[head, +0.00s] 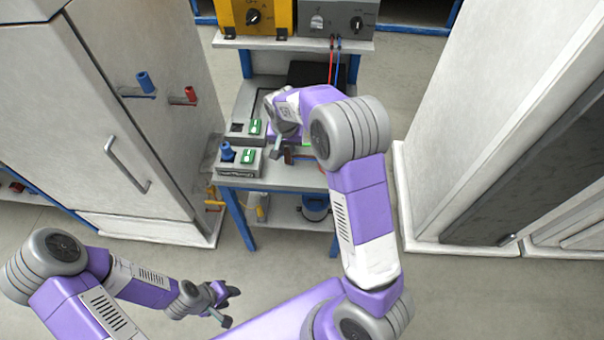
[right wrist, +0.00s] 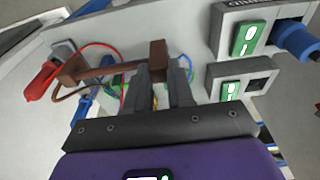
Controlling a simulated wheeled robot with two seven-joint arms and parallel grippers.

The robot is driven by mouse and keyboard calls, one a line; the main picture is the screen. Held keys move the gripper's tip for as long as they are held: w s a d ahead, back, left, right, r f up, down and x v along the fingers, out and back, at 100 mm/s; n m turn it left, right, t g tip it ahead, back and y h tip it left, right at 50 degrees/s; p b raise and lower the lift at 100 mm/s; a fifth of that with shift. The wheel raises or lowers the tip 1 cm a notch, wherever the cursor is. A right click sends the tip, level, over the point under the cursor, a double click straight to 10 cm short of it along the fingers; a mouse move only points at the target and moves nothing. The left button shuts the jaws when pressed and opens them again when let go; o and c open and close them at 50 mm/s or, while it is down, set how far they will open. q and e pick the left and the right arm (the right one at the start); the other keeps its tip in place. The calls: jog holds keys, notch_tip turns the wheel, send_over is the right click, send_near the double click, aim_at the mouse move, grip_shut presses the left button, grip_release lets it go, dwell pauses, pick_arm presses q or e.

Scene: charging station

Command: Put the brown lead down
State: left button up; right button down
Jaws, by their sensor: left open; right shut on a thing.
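My right gripper (head: 282,146) is over the front part of the bench (head: 290,180). In the right wrist view its fingers (right wrist: 164,82) are shut on the brown lead (right wrist: 156,54), at one end of its brown bar-like body. The body stretches left to a thicker brown end (right wrist: 70,71), and a brown cable hangs there. Whether the lead touches the bench top is unclear. In the head view only a small brown part (head: 288,157) shows beside the gripper. My left gripper (head: 227,306) is open and empty, low in front of the bench, away from it.
A red plug (right wrist: 42,80) and blue and green wires lie near the brown lead. Two switch boxes stand at the bench's left; the nearer holds a blue plug (head: 227,152), the other has an empty socket (right wrist: 262,84). A cabinet (head: 120,130) stands left, with blue and red plugs.

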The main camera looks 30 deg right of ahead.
aim_at(288, 163)
notch_tip(288, 163, down, 9)
jog(key=shift+b, duration=0.5)
jog(key=shift+f, duration=0.15)
jog(key=c, duration=1)
grip_release()
